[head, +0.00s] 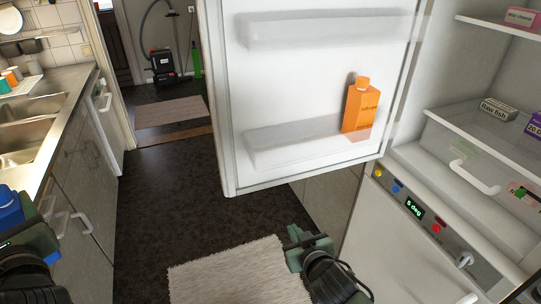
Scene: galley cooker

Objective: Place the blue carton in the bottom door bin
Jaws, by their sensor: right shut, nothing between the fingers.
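The blue carton (9,208) shows at the left edge of the head view, partly cut off by the frame. My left gripper (28,238) is shut on it and holds it upright in front of the sink counter. The bottom door bin (275,150) is a clear shelf low on the open fridge door (300,85). An orange carton (361,108) stands at its right end, and its left part is empty. My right gripper (299,247) is shut and empty, below the door and over the floor near the mat.
An upper door bin (330,29) is empty. The fridge interior at right holds a raw fish pack (497,109) and other packs. A control panel (413,207) and drawer handle (474,178) are beside the door. A mat (240,275) lies on the clear dark floor.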

